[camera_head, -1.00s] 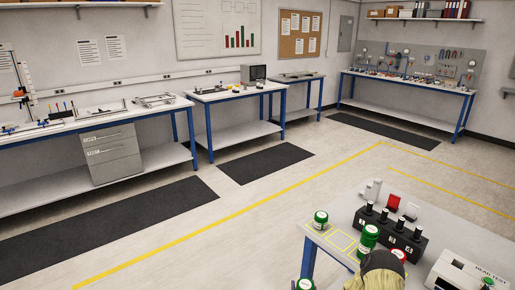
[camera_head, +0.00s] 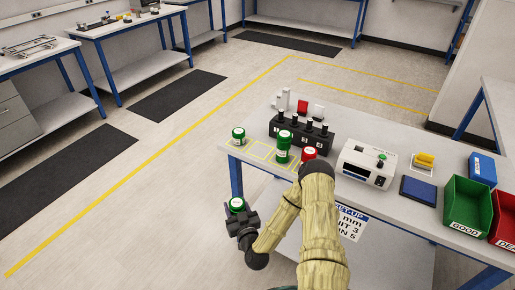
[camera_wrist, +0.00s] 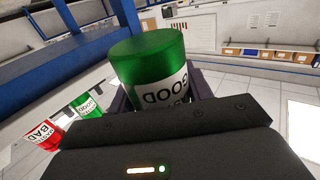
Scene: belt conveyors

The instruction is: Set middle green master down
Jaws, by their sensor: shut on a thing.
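My gripper (camera_head: 240,222) is shut on a green master (camera_head: 237,204), off the table's left edge and below its top. In the wrist view the held green master (camera_wrist: 148,62) fills the space between the fingers, with a white GOOD label facing the camera. A small green master (camera_head: 238,136) stands at the table's left corner. A taller green master (camera_head: 283,148) stands right of the yellow outlined squares (camera_head: 262,151). A red master (camera_head: 309,154) is just right of it, partly hidden by my arm.
A black block with upright black pins (camera_head: 289,131) stands behind the masters. A white tester (camera_head: 366,163), blue pad (camera_head: 418,190), green bin (camera_head: 467,206) and red bin (camera_head: 504,222) are to the right.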

